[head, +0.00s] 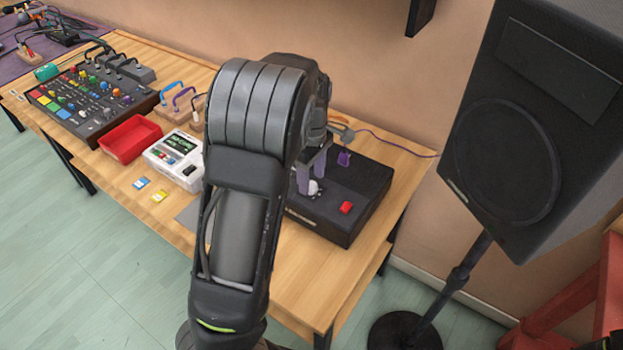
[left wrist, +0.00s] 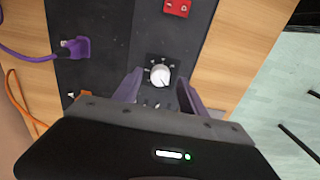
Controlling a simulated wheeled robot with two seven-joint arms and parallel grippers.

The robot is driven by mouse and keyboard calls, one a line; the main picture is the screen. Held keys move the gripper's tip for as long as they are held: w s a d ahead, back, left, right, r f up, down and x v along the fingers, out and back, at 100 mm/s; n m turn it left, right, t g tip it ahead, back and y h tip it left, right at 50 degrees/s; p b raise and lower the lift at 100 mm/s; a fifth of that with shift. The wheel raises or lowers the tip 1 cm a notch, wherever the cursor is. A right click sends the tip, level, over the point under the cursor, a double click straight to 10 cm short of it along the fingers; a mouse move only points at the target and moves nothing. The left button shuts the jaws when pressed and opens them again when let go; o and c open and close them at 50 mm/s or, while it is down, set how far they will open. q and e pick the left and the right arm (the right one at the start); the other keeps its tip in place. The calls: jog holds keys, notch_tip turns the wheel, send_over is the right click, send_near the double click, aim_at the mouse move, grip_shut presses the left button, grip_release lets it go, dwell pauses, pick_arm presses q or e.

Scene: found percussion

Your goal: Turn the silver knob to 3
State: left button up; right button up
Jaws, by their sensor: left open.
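The silver knob (left wrist: 160,75) sits on a dark scale plate with small pale marks, on top of a black box (head: 352,178). In the head view the knob (head: 313,187) shows small beneath my gripper. My left gripper (head: 310,180) points down over the box with its purple fingers apart. In the left wrist view the fingers (left wrist: 158,92) stand to either side of the knob's near edge, with gaps between; I cannot tell whether they touch it. The scale numbers and the knob's pointer are too small to read. My right gripper is not in view.
A red switch (head: 346,208) and a purple plug (head: 344,158) with its cable are on the box. A white device (head: 174,158), a red tray (head: 130,138) and a mixer (head: 92,102) stand to the left. A large speaker (head: 535,120) stands at right.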

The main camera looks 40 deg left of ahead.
pick_arm(q)
jog(key=shift+f, duration=0.75)
grip_shut()
